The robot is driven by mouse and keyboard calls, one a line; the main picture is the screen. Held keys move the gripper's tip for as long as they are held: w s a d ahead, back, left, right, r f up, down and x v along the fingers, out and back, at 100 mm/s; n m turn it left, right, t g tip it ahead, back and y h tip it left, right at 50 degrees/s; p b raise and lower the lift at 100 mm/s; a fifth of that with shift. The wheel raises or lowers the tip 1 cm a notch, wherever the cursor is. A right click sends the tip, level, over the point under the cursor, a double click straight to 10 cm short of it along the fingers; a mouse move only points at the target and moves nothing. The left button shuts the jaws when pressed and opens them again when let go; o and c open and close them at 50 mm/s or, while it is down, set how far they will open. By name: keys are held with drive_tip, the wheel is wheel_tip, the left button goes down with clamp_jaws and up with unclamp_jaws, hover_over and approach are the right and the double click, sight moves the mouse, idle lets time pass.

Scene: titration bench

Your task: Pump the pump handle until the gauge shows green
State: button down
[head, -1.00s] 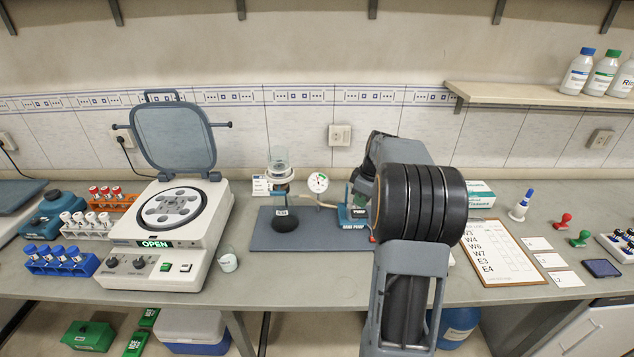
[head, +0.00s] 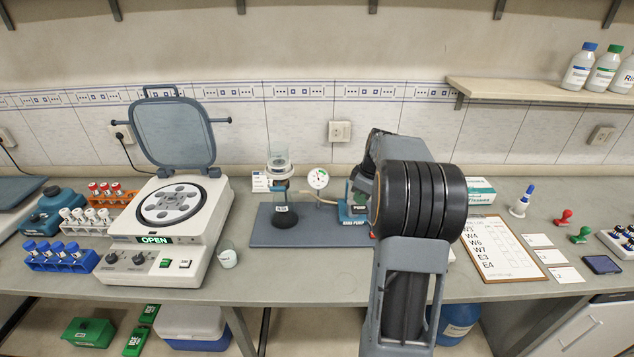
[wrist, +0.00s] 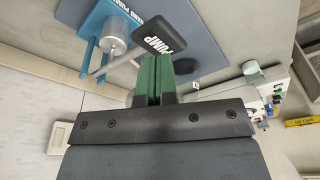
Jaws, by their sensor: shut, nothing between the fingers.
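The hand pump (head: 354,212) stands on a dark blue base plate, partly hidden by my arm in the head view. In the wrist view, the pump's silver cylinder (wrist: 117,30) sits in a blue frame. A metal lever runs to the black pump handle (wrist: 160,33), marked PUMP. My gripper (wrist: 155,60) has green fingers pressed together and empty. Its tips appear just below the handle in the wrist view; contact cannot be told. The round white gauge (head: 318,179) has a small green patch; its needle reading is too small to tell.
A flask (head: 283,205) with a dark lower part stands on the base plate (head: 262,235) left of the gauge. An open centrifuge (head: 150,262) and a small beaker (head: 228,258) stand farther left. A clipboard (head: 500,250) lies at the right. The bench front is clear.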

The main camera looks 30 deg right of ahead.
sight(362, 208)
wheel_tip(362, 208, down, 7)
drive_tip(key=b, duration=0.5)
drive_tip(key=shift+f, duration=0.15)
drive_tip(key=shift+r+p, duration=2.8)
drive_tip(key=shift+r, duration=1.15)
drive_tip(key=shift+r, duration=0.1)
drive_tip(key=shift+r+p, duration=1.85)
drive_tip(key=shift+r, duration=0.6)
